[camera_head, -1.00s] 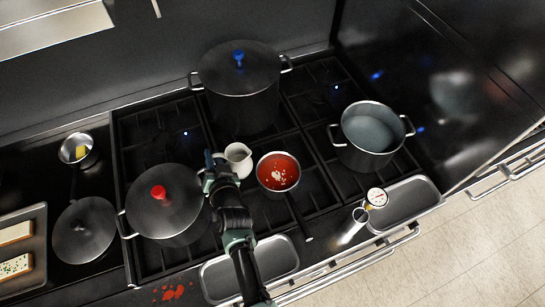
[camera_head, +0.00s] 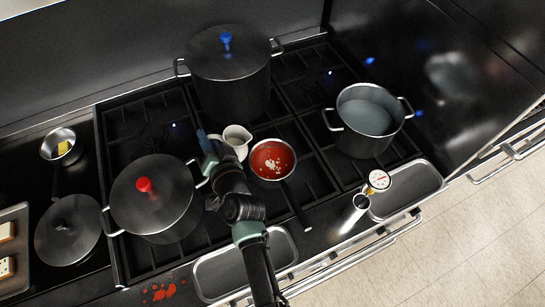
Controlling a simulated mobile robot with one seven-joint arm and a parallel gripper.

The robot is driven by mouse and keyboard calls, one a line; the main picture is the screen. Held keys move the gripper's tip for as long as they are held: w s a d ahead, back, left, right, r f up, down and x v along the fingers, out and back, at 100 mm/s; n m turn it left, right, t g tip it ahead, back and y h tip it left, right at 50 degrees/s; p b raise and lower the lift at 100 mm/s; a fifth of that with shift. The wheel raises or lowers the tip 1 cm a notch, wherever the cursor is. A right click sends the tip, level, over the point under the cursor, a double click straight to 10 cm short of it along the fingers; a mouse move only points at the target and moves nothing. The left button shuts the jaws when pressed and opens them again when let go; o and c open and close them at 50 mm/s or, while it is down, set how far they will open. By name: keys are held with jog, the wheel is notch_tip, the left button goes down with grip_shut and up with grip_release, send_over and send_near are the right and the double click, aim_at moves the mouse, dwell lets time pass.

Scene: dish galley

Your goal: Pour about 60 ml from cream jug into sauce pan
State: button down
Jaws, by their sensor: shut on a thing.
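The cream jug (camera_head: 237,137) is small and white, just left of the sauce pan. It looks close to upright, perhaps slightly tilted. My gripper (camera_head: 213,153) is at the jug's left side and shut on it; the fingers are partly hidden by my wrist. The sauce pan (camera_head: 274,178) sits on the stove with its handle towards the front. It holds red sauce with several pale cream-coloured patches on the surface. No stream between jug and pan can be made out.
A lidded pot with a red knob (camera_head: 150,208) stands left of my arm. A tall pot with a blue knob (camera_head: 228,90) is behind the jug. An open pot of liquid (camera_head: 366,135) stands right.

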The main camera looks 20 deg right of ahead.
aim_at(224, 134)
jog(key=d+r+m+b, duration=0.1)
jog(key=b, duration=0.1)
jog(key=s+d+r+m+t+y+b, duration=0.1)
jog(key=d+b, duration=0.1)
jog(key=shift+d, duration=0.1)
jog(key=shift+s+d+f+m+t+b, duration=0.2)
jog(key=shift+d+m+t+b, duration=0.25)
jog(key=shift+b, duration=0.45)
jog(key=shift+s+d+m+b, duration=0.15)
jog(key=shift+d+m+b, duration=0.15)
jog(key=shift+b, duration=0.1)
jog(key=shift+s+d+r+m+t+b, duration=0.1)
jog(key=shift+d+r+m+t+b, duration=0.15)
jog(key=shift+d+r+m, duration=0.2)
jog(key=shift+s+d+r+m+t+b, duration=0.1)
jog(key=shift+d+r+m+t, duration=0.15)
jog(key=shift+r, duration=0.25)
jog(key=shift+s+d+f+m+b, duration=0.1)
jog(key=shift+f+m+b, duration=0.1)
jog(key=shift+m+b, duration=0.2)
jog(key=shift+s+d+m+t+b, duration=0.2)
jog(key=shift+d+m+t+b, duration=0.4)
jog(key=shift+m+b, duration=0.45)
jog(key=shift+s+d+f+m+t+b, duration=0.2)
jog(key=shift+d+m+t+b, duration=0.25)
jog(key=shift+m+b, duration=0.4)
